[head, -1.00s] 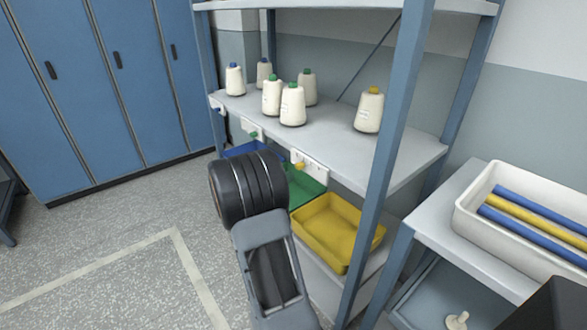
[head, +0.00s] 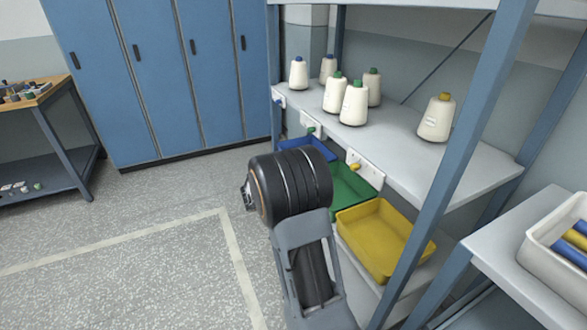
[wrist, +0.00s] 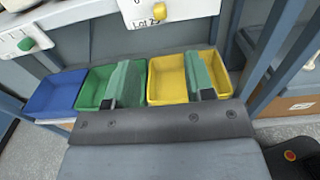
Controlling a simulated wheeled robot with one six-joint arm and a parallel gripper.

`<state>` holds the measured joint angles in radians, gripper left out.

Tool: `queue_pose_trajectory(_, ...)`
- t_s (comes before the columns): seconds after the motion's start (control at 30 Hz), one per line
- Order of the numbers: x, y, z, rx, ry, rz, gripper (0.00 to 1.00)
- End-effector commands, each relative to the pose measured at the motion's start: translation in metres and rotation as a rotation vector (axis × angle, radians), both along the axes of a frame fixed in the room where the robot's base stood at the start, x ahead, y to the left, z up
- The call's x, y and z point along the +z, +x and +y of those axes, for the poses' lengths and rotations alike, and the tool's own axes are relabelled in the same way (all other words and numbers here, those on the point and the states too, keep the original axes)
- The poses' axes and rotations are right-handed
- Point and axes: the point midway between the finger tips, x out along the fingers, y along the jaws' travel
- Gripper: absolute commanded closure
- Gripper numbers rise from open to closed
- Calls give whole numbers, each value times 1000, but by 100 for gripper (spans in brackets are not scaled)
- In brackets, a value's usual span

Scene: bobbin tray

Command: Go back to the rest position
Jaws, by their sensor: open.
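My gripper (wrist: 160,77) is open and empty in the wrist view, its two green-padded fingers apart. The fingers show over the green tray (wrist: 92,82) and the yellow tray (wrist: 167,76); the height above them cannot be told. The blue tray (wrist: 55,93) lies to their left. In the head view my own arm is raised in front of the shelf, and the gripper is hidden there. The yellow tray (head: 372,238) and part of the green tray (head: 352,193) show beyond the arm.
Several white thread cones stand on the shelf (head: 400,150), with blue, green and yellow tops. A blue shelf post (head: 450,170) rises right of my arm. A white bin (head: 545,255) holds blue and yellow rods. Lockers (head: 170,80) and a workbench (head: 45,95) stand left. Open floor lies between.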

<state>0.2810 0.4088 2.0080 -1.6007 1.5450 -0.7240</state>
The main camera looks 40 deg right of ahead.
Motion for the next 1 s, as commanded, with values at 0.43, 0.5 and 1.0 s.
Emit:
queue_pose_trajectory(0.43, -38, -14, 7, -65, 133, -185, 51)
queue_pose_trajectory(0.5, -58, -33, 20, -158, 239, -312, 51)
queue_pose_trajectory(1.0, 54, -94, 249, -933, 1011, -1448, 51)
